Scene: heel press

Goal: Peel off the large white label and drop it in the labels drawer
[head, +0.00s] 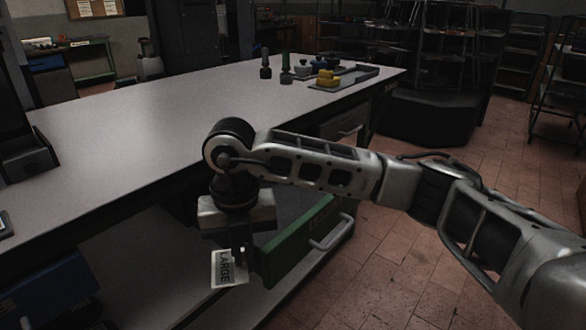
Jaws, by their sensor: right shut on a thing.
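The large white label (222,272), printed "LARGE", hangs from my right gripper (243,256), which is shut on it. The gripper points down past the table's front edge. A green drawer (298,228) with a metal handle stands pulled out below the tabletop, just right of the gripper. I cannot read any lettering on it, and my arm and gripper hide much of its inside. The label shows to the left of the drawer's green front; I cannot tell whether it is above the drawer's inside. My left gripper is not in view.
The grey tabletop (150,140) is mostly clear. Dark and green knobbed tools (286,68) and yellow pieces (327,78) on a tray stand at its far end. A grey drawer (343,124) under the table looks shut. Tiled floor is free at the right.

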